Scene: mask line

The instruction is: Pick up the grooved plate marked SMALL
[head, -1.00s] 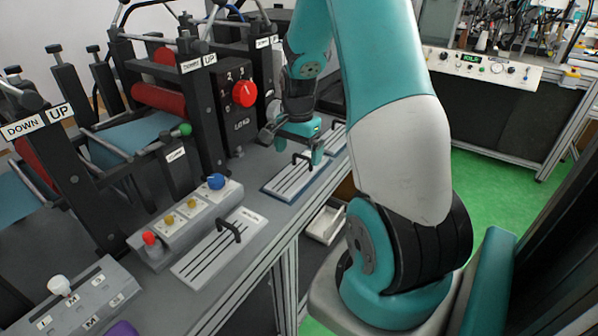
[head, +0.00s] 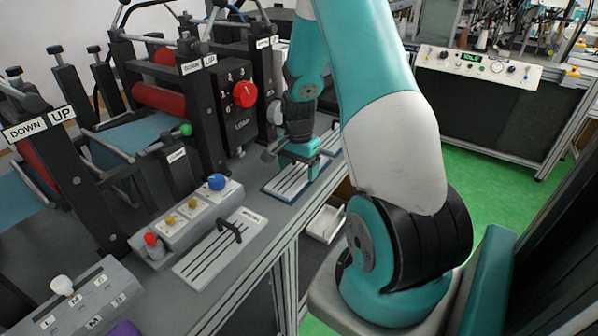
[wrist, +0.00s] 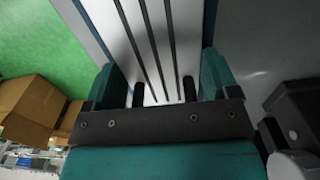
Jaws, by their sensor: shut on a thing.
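A pale grooved plate (head: 287,184) lies in a blue-edged holder on the grey bench in the head view. My gripper (head: 305,166) is down over it and shut on its black handle, which my gripper mostly hides. In the wrist view, the plate (wrist: 157,35) with its long dark slots runs between my fingers, and two dark handle posts show there. A second grooved plate (head: 206,262) with a black handle lies nearer, and part of another (head: 334,142) shows beyond my gripper. The plate markings are too small to read.
A control box with a blue knob (head: 217,181) stands beside the near plate. A dark machine with a red dial (head: 244,94) rises behind the held plate. A white bin (head: 327,224) is below the bench edge. Green floor (head: 490,185) is clear at right.

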